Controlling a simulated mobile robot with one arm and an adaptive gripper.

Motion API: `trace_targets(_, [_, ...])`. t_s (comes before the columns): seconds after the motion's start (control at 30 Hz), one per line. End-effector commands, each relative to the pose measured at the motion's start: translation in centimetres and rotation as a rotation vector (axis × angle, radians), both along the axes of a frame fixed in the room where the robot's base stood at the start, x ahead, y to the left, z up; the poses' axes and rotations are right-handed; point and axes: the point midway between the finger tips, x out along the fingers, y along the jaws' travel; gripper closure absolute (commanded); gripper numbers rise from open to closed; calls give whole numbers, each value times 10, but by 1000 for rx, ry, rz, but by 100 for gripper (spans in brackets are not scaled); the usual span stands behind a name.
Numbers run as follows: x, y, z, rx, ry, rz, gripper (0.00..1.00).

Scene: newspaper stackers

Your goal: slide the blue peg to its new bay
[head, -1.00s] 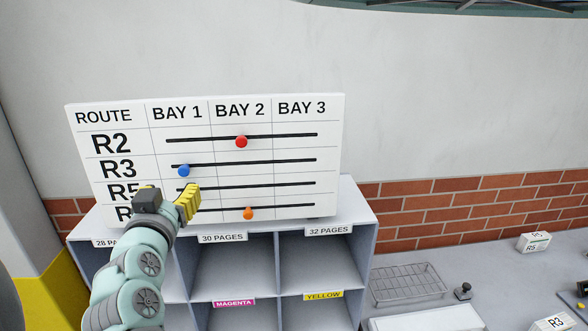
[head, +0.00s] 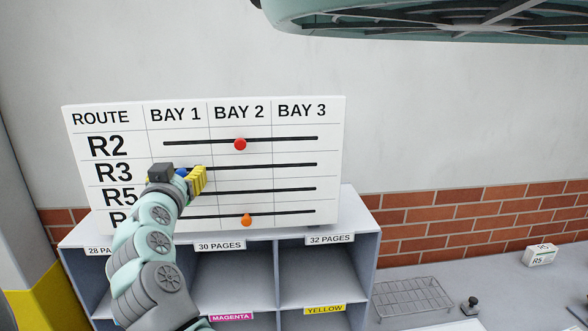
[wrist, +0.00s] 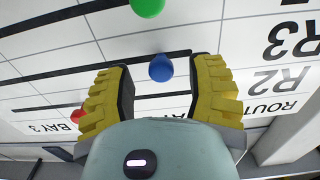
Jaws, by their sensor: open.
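The route board (head: 320,125) is white, with BAY 1, BAY 2 and BAY 3 columns and black slots. The blue peg (head: 181,172) is in the R3 slot, in the BAY 1 column, partly hidden by my gripper (head: 192,180) in the head view. In the wrist view, the blue peg (wrist: 160,68) lies between the two yellow fingers, with gaps on both sides. My gripper (wrist: 161,70) is open and not closed on it.
A red peg (head: 240,145) is in the R2 slot under BAY 2. An orange peg (head: 247,220) is in the lowest slot under BAY 2. A green peg (wrist: 147,7) shows in the wrist view. Pigeonhole shelves (head: 367,245) stand below the board; a wire tray (head: 412,298) is at right.

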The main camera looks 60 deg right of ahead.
Motion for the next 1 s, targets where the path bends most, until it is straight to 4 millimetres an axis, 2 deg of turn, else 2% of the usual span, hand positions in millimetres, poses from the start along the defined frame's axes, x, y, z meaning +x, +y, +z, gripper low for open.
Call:
trace_targets(0.13, [7,-5,1,-1,1,3,46])
trace_targets(0.57, [10,-8,-1,-1,2,5,46])
trace_targets(0.6, [10,-8,-1,-1,2,5,41])
trace_targets(1.0, [10,-8,-1,-1,2,4,82])
